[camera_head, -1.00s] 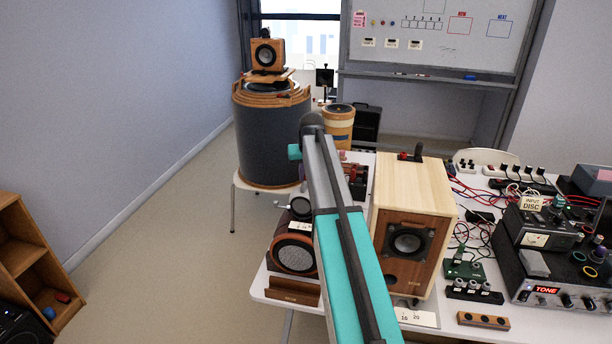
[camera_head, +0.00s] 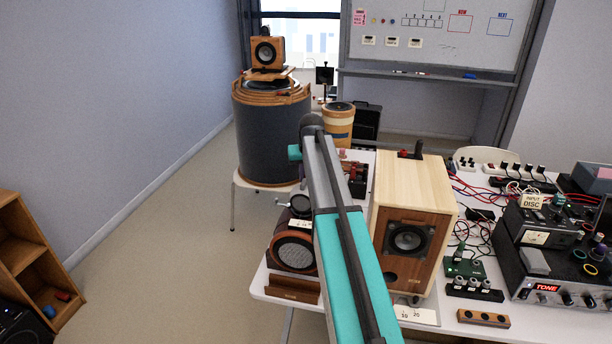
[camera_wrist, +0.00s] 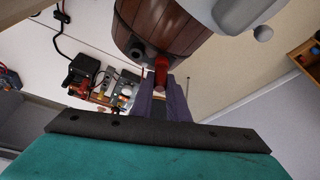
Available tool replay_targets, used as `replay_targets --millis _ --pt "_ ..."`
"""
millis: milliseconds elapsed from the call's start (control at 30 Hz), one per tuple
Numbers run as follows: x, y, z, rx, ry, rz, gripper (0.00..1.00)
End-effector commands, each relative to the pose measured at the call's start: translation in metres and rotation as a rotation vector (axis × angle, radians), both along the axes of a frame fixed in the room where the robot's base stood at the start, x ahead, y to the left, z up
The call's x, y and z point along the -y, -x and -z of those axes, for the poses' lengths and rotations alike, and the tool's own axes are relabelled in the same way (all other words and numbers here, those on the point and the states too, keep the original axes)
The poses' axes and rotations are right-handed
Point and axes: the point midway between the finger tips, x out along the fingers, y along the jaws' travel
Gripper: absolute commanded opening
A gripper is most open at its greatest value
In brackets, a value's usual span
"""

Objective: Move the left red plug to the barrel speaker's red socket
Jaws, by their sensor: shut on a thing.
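In the wrist view, my gripper (camera_wrist: 163,92) is shut on a red plug (camera_wrist: 161,70), which sticks out beyond the fingertips. The plug is close to the brown staved wall of the barrel speaker (camera_wrist: 160,25). A dark round fitting (camera_wrist: 137,48) shows on that wall, just left of the plug. I cannot tell whether the plug touches the wall, and no red socket can be made out. In the head view, the barrel speaker (camera_head: 293,251) seems to be the dark wooden one with a round grille at the table's left.
A pale box speaker (camera_head: 425,185) stands right of my arm. A big dark drum (camera_head: 270,140) stands behind at the left. Cables and amplifiers (camera_head: 560,285) crowd the right of the white table. Open floor (camera_head: 165,240) lies left of it.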

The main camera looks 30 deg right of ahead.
Motion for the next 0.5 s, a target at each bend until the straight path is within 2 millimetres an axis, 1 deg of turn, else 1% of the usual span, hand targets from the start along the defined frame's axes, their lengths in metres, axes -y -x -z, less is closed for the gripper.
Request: replay_targets --millis 333,367,400,467,500 --pt "-0.0001 0.0004 0.0054 -0.001 0.0 0.0 0.0" --pt "-0.0001 0.0003 0.0051 -0.001 0.0 0.0 0.18" --pt "-0.0001 0.0002 0.0049 -0.001 0.0 0.0 0.24" --pt "-0.0001 0.0003 0.0048 -0.001 0.0 0.0 0.34" --pt "-0.0001 0.0002 0.0047 -0.001 0.0 0.0 0.36"
